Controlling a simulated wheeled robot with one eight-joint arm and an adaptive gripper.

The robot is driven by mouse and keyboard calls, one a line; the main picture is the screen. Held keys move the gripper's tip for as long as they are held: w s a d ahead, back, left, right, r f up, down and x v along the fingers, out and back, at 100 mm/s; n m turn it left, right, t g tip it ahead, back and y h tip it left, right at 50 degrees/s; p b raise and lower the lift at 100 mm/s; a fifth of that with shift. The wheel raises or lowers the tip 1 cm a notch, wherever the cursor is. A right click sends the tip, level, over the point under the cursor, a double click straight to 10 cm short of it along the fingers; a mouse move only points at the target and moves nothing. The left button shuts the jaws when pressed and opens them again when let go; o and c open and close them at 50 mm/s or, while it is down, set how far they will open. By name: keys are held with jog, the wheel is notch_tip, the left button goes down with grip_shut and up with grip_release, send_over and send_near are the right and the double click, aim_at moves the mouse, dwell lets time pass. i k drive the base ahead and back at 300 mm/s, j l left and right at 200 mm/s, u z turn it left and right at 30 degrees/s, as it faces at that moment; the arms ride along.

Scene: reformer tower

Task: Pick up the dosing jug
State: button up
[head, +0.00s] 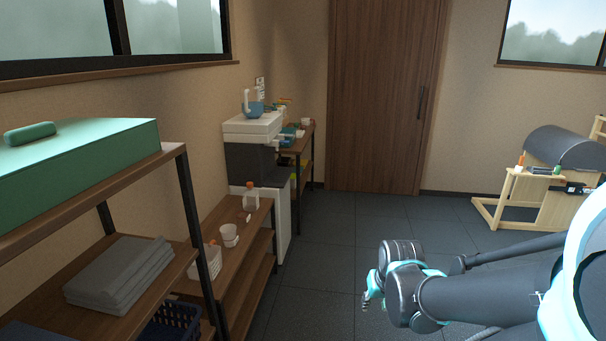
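A small blue vessel (256,108) with a pale upright part stands on top of the white unit against the left wall. It looks most like the dosing jug, but it is small and far off, so I cannot be sure. A white cup-like container (229,233) stands on the low wooden shelf nearer to me. My gripper (371,291) is at the lower middle right, over the floor and well apart from both. Its fingers are small and partly hidden by my wrist, so I cannot tell whether it is open. I see nothing held in it.
A shelf rack (187,200) with a green case (90,150) and folded grey towels (120,272) stands close on the left. A bottle (251,197) is on the low shelf. A wooden frame with a grey barrel (565,147) stands right. The middle floor is clear.

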aim_at(306, 121)
jog(key=i+z, duration=0.15)
jog(key=i, duration=0.5)
jog(key=i+z, duration=0.15)
jog(key=i, duration=0.5)
jog(key=i+j+z, duration=0.1)
jog(key=i, duration=1.45)
jog(key=i+u, duration=0.1)
jog(key=i, duration=0.85)
jog(key=i+l, duration=0.1)
jog(key=i, duration=0.8)
jog(key=i+u, duration=0.1)
jog(key=i, duration=0.85)
jog(key=i+l+u, duration=0.2)
jog(key=i+u, duration=0.25)
jog(key=i+l+u, duration=0.3)
jog(key=i+u, duration=0.2)
jog(key=i+l+u, duration=0.25)
jog(key=l+u, duration=0.2)
jog(key=i+l+u, duration=0.3)
jog(key=l, duration=0.25)
